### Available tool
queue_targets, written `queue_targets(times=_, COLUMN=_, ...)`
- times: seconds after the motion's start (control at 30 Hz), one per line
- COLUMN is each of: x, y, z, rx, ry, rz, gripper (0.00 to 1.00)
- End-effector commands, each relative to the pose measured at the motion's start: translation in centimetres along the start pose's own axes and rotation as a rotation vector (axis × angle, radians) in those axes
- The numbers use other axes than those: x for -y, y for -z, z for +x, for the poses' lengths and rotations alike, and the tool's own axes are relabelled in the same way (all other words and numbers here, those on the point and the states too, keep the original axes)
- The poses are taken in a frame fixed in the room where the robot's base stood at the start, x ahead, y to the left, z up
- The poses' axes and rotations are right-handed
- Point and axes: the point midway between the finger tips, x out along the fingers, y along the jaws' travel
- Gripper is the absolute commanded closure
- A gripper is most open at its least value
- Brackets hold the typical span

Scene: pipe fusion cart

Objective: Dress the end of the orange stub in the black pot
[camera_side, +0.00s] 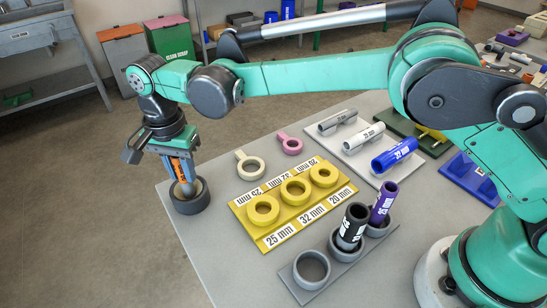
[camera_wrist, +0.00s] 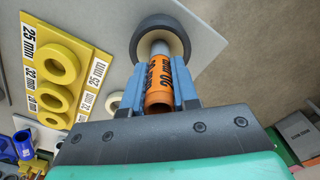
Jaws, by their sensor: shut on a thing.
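The orange stub (camera_side: 180,167) is held upright between the blue fingers of my gripper (camera_side: 181,168), at the left corner of the table. In the wrist view the orange stub (camera_wrist: 158,88) carries a "20 mm" label, and my gripper (camera_wrist: 160,88) is shut around it. A grey end of the stub points down into the black pot (camera_side: 189,204). The black pot (camera_wrist: 147,23) has a pale inside in the wrist view. The stub's lower end is over or inside the pot's mouth; how deep it sits, I cannot tell.
A yellow board (camera_side: 283,237) with ring sockets marked 25, 32 and 20 mm lies right of the pot. A grey holder (camera_side: 306,296) carries black (camera_side: 352,226) and purple (camera_side: 384,202) stubs. Cream (camera_side: 250,165) and pink (camera_side: 290,144) rings lie behind. The table edge is close beside the pot.

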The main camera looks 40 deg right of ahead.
Motion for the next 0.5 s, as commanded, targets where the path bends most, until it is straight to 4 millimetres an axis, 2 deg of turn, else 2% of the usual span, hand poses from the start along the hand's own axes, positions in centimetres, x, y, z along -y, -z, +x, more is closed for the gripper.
queue_targets(times=0.17, x=0.0, y=0.0, z=-0.4, rx=0.0, ry=-0.001, rz=-0.002, gripper=1.0)
queue_targets(times=0.5, x=0.0, y=0.0, z=-3.4, rx=0.0, ry=0.0, rz=-0.003, gripper=1.0)
